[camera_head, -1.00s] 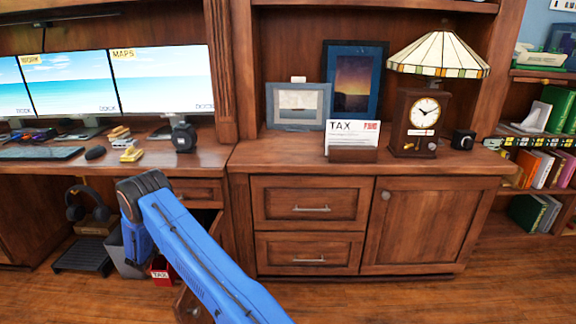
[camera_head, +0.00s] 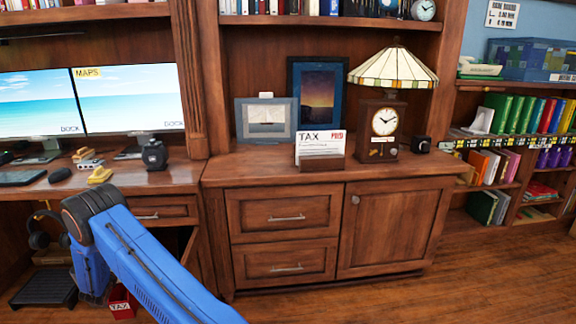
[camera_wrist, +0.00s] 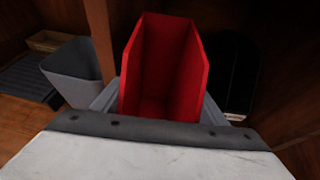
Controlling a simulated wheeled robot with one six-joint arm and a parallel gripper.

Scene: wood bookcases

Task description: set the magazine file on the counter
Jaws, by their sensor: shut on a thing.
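The gripper is mostly hidden behind my blue arm in the head view. The wooden counter (camera_head: 235,172) is up and to the right of the file, above drawers and a cabinet door.
A grey bin (camera_wrist: 75,75) is left of the file, and dark cabinet walls are close by.

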